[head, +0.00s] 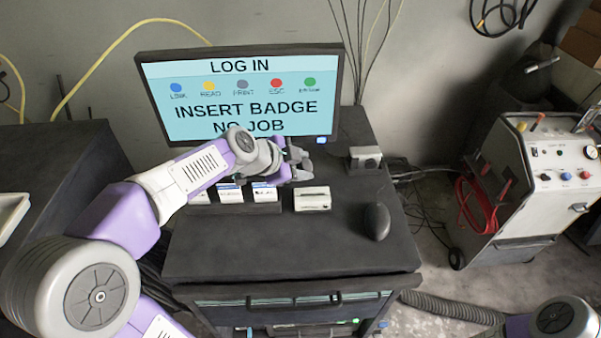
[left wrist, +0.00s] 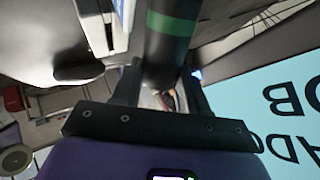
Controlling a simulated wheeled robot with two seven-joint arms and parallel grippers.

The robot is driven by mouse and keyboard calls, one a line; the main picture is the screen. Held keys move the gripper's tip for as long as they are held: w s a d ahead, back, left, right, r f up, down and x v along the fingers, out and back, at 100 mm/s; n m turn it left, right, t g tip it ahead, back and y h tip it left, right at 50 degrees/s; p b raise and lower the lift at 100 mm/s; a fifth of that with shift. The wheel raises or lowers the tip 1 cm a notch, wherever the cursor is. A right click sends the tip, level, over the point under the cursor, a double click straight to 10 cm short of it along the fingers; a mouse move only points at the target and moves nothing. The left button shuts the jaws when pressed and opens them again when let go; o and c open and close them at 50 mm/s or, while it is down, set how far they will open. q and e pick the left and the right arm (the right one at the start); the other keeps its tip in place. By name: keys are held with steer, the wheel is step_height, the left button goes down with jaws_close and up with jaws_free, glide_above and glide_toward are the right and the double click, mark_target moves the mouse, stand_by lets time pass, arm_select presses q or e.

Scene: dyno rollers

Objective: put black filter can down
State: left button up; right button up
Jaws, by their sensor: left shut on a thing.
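My left gripper (head: 300,164) is over the back part of the dark cart top (head: 290,250), in front of the monitor. In the left wrist view, its two fingers are shut on the black filter can (left wrist: 168,55), a dark cylinder with a green band. In the head view, the gripper and wrist hide most or all of the can, so I cannot tell whether it touches the cart top. My right gripper is out of view.
A log-in monitor (head: 245,95) stands behind the gripper. White cards (head: 231,194), a white reader (head: 312,199), a black mouse (head: 376,221) and a small grey box (head: 365,158) are on the top. Its front is clear. A wheeled machine (head: 540,180) stands at right.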

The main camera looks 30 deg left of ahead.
arm_select(q)
steer(key=shift+f, duration=1.25)
steer(key=shift+b, duration=0.3)
steer(key=shift+f, duration=0.15)
steer(key=o, duration=0.8)
steer(key=shift+s+r, duration=0.1)
steer(key=shift+r, duration=0.25)
steer(key=v, duration=1.1)
steer(key=shift+s+r, duration=0.2)
steer(key=shift+s, duration=0.05)
steer(key=shift+a, duration=0.15)
